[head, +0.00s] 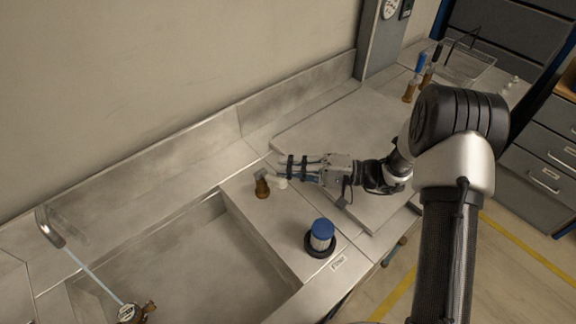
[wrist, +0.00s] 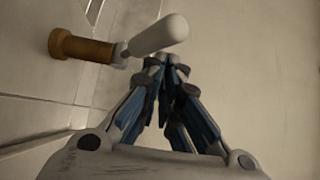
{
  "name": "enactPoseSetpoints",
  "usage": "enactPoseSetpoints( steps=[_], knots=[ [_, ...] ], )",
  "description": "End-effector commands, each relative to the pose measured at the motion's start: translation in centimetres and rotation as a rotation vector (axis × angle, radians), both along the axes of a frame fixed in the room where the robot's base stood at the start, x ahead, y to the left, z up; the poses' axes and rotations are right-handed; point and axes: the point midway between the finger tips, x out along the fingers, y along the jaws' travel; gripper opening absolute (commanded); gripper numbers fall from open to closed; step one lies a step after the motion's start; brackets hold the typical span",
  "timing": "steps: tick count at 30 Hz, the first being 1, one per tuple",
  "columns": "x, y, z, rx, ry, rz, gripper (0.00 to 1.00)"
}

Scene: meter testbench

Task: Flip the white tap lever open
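The white tap lever (head: 281,182) sticks out to the right from a small brass tap body (head: 262,188) on the metal bench. In the wrist view the lever (wrist: 158,36) is large and slants up to the right from the brass body (wrist: 82,47). My gripper (head: 280,169) reaches in from the right, its fingertips close beside the lever. In the wrist view the fingertips (wrist: 167,65) are drawn together just below the lever's rounded end, with nothing visible between them. I cannot tell whether they touch the lever.
A blue-capped cylinder (head: 322,236) stands in front on the bench. A sunken basin (head: 200,265) lies left, with a spout (head: 48,226), a pale blue stream and a brass meter (head: 130,313). A flat metal plate (head: 320,130) lies behind my gripper.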

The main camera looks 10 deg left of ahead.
Motion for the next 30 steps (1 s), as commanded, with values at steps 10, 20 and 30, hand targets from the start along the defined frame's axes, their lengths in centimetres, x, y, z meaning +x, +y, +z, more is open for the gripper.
enactPoseSetpoints(
  steps=[10, 20, 30],
  knots=[
    [-0.3, -1.3, -0.6, -0.009, 0.011, 0.006, 0.00],
    [0.4, -8.2, -0.3, -0.003, 0.003, -0.002, 0.00],
    [0.7, -11.9, -0.2, -0.001, 0.002, -0.001, 0.00]
  ],
)
